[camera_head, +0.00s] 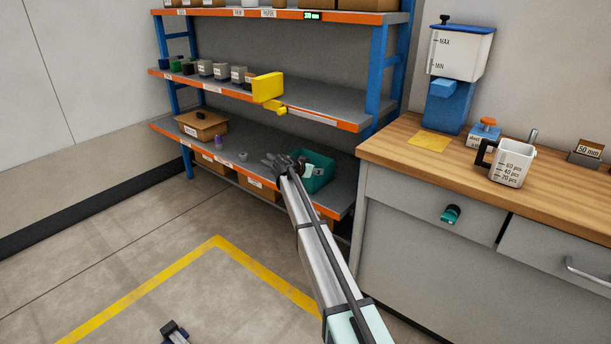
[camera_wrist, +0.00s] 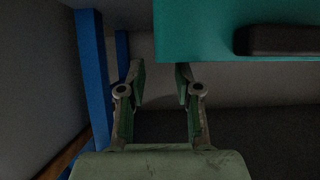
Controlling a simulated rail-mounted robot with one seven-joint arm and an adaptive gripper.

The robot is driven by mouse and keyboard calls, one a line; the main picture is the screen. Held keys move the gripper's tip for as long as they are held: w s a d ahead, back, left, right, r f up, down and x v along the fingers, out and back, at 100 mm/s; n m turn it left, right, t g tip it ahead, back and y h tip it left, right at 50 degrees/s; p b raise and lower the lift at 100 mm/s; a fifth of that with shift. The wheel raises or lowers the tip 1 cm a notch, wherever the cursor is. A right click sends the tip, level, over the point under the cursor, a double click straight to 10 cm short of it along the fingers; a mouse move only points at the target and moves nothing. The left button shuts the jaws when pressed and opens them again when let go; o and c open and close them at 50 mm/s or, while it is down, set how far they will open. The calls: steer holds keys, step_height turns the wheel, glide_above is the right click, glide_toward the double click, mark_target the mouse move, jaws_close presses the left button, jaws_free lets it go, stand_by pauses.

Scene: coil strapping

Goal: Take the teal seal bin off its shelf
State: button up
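The teal seal bin (camera_head: 321,176) sits on the lower shelf (camera_head: 225,152), towards its right end. In the wrist view the bin (camera_wrist: 200,32) fills the upper right, with a dark bar-like piece (camera_wrist: 280,41) on its face. My gripper (camera_head: 272,162) is at the left side of the bin in the head view, and partly covers it. In the wrist view my gripper (camera_wrist: 159,84) is open, with a gap between its two fingers and nothing held there. Its right fingertip is close to the bin's lower left corner; I cannot tell whether they touch.
A blue shelf post (camera_wrist: 92,75) stands left of my fingers in the wrist view. A brown box (camera_head: 202,125), a small purple item (camera_head: 218,141) and a small grey item (camera_head: 243,156) are on the lower shelf. A wooden-topped bench (camera_head: 400,150) stands to the right.

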steer(key=shift+b+x, duration=0.3)
steer(key=shift+x, duration=2.9)
steer(key=shift+s, duration=0.1)
jaws_close()
